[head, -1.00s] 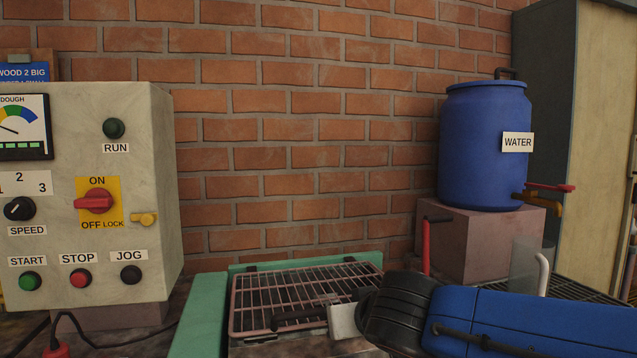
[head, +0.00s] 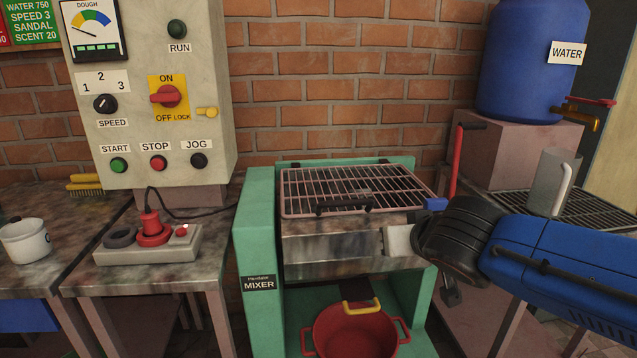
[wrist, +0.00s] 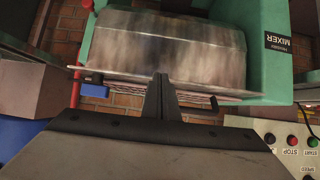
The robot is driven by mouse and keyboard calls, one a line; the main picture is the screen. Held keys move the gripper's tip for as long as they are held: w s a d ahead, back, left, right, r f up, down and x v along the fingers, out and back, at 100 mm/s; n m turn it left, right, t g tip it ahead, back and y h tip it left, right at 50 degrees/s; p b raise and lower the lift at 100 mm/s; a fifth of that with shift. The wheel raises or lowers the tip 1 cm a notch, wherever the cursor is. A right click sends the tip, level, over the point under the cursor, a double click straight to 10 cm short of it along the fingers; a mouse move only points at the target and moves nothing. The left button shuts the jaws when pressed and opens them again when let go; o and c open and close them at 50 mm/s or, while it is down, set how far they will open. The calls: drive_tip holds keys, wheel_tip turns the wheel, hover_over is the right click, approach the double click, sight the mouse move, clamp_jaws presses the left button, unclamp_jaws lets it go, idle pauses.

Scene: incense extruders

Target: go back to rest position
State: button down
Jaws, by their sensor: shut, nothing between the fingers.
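My gripper (wrist: 162,84) is shut and empty; its dark fingers meet at the centre of the wrist view. My blue and black arm reaches in from the right in the head view, ending in front of the mixer's right side. The fingertips are hard to make out there. The green mixer (head: 257,225) has a grey metal trough under a barred lid (head: 350,185), which lies down over it. In the wrist view, the mixer (wrist: 268,68) appears upside down beyond my fingers; I cannot tell the exact gap between them.
A red pot (head: 353,332) sits inside the mixer frame below the trough. A blue water barrel (head: 520,75) and a grey jug (head: 548,185) stand right.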

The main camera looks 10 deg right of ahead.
drive_tip(key=s+d+f+g, duration=0.3)
drive_tip(key=s+f, duration=0.2)
drive_tip(key=s, duration=0.2)
drive_tip(key=s+d+f+g, duration=0.3)
drive_tip(key=s+f, duration=0.3)
drive_tip(key=s, duration=0.1)
drive_tip(key=shift+s, duration=0.3)
